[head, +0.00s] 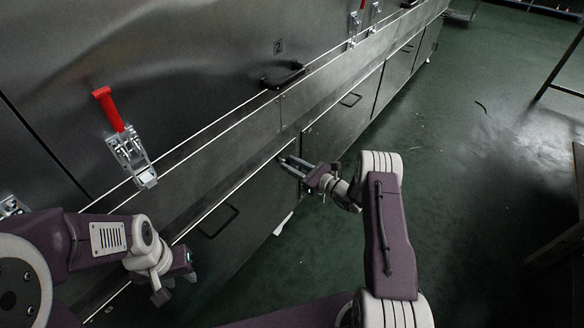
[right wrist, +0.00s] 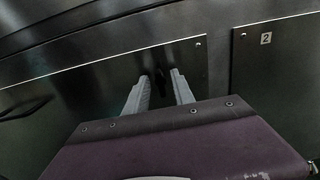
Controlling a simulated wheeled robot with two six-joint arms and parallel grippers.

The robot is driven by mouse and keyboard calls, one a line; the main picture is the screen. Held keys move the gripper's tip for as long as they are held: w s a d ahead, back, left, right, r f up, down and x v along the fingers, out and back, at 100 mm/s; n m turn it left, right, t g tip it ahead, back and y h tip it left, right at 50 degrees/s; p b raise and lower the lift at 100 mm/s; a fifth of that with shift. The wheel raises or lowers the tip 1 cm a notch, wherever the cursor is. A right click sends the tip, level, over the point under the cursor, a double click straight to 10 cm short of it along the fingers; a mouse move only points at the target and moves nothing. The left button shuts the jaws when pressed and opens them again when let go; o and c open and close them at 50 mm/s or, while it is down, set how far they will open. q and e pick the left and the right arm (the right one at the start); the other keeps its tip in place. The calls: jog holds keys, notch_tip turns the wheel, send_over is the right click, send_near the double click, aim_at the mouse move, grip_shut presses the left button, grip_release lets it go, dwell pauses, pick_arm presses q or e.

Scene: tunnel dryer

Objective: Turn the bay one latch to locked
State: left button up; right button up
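A small dark latch (right wrist: 161,80) shows in the right wrist view, near the right end of a dark metal lower panel. It stands roughly upright between the two grey fingers of my right gripper (right wrist: 160,88). The fingers are apart, one on each side of it, and I cannot see them touching it. In the head view my right gripper (head: 294,165) reaches the right end of the lower panel (head: 245,198), and its fingers hide the latch. My left gripper (head: 175,285) hangs low at the left, pointing down, and its fingers are too unclear to judge.
A red-handled toggle clamp (head: 123,135) sits on the upper wall. A black handle (head: 283,76) is below a number 2 plate (head: 279,46). The neighbouring lower panel (head: 340,112) has its own handle; its number 2 label (right wrist: 265,38) shows close up. Green floor (head: 465,190) is open at right.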

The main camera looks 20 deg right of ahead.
grip_shut()
jog(key=shift+r, duration=0.1)
jog(key=shift+w+d+f+m+p, duration=0.15)
jog(key=shift+m+p, duration=0.7)
jog(key=shift+m, duration=3.65)
jog(key=shift+s+d+f+m+p, duration=0.15)
jog(key=shift+m+p, duration=0.7)
jog(key=shift+m, duration=3.65)
jog(key=shift+w+a, duration=0.1)
grip_release()
